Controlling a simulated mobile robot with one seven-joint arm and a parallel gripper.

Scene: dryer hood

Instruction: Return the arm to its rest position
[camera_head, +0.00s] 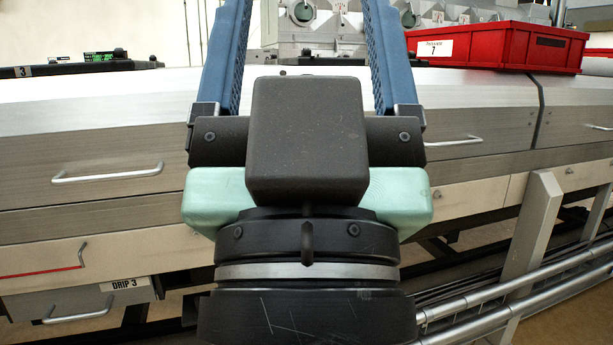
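My gripper (306,30) fills the middle of the head view and points up and away from me. Its two blue fingers stand wide apart on either side of a dark block, and their tips are cut off by the top edge. Nothing shows held between the visible parts of the fingers; only background equipment shows through the gap. My black wrist with a silver band and pale green parts lies below the fingers, at the bottom centre. The rest of my arm is out of view.
A metal bench with drawers (105,178) spans the view behind my gripper. A red bin (497,45) labelled 7 sits on it at right. Grey machinery (335,20) stands behind. Metal rails (520,300) and a post (530,235) are at lower right. A drawer (80,300) reads DRIP 3.

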